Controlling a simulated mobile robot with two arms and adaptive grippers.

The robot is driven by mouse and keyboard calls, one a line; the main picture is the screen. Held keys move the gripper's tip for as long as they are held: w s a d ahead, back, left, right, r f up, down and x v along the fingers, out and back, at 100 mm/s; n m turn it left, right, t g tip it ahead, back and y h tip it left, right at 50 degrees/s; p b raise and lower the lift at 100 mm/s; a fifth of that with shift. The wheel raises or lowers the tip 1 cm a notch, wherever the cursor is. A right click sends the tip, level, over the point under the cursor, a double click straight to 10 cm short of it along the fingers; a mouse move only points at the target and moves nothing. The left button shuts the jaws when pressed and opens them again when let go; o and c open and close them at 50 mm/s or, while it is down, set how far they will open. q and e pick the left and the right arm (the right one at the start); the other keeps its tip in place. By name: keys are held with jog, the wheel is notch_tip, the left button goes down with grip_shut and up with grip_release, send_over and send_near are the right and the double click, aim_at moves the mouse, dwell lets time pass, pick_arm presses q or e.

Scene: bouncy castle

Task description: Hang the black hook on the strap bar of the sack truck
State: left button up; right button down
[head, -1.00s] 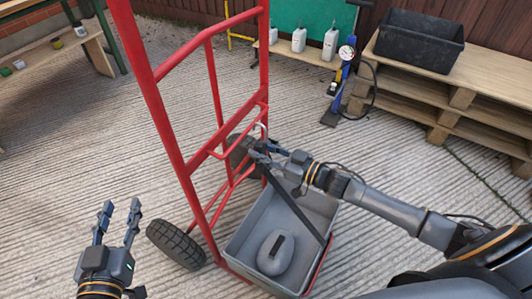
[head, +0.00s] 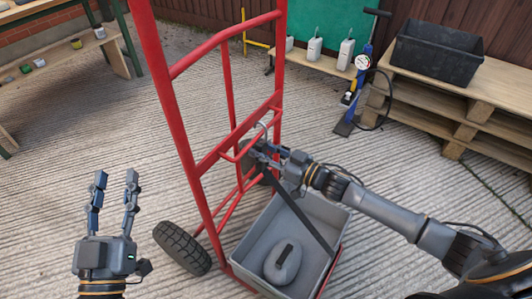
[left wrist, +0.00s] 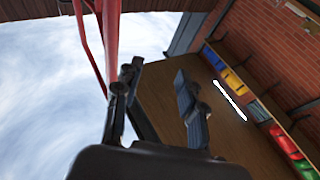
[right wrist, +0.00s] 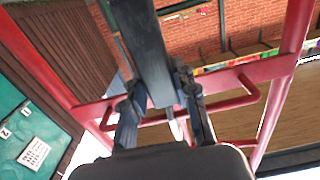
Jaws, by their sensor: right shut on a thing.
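The red sack truck (head: 182,118) stands upright in the middle of the head view. Its strap bar (head: 228,157) is a small red loop on the crossbar; it also shows in the right wrist view (right wrist: 244,99). My right gripper (head: 259,147) is shut on the hook (head: 263,127), right beside the strap bar. The hook's curved tip looks pale grey above the fingers; whether it touches the bar I cannot tell. A black strap (head: 305,217) runs from this gripper down across the grey bin. My left gripper (head: 115,185) is open and empty, left of the truck.
The grey bin (head: 330,212) on the truck's base holds a grey rounded weight (head: 284,263). A black wheel (head: 181,248) is near my left gripper. Behind are a blue pump (head: 355,95) and pallets (head: 440,95) with a black crate (head: 437,47).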

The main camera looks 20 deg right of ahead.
jog(key=shift+w+f+b, duration=0.1)
jog(key=shift+f+b, duration=0.3)
jog(key=shift+f, duration=0.25)
pick_arm(q)
jog(key=s+r+t+h, duration=0.1)
jog(key=s+r+t, duration=0.2)
jog(key=r, duration=0.2)
jog(key=shift+r+t+b, duration=0.25)
jog(key=shift+t+b, duration=0.05)
jog(key=shift+t, duration=0.1)
pick_arm(e)
jog(key=shift+f, duration=0.55)
pick_arm(q)
jog(key=shift+s, duration=0.1)
pick_arm(e)
jog(key=c, duration=1)
grip_release()
jog(key=shift+o, duration=0.2)
jog(key=v, duration=1.2)
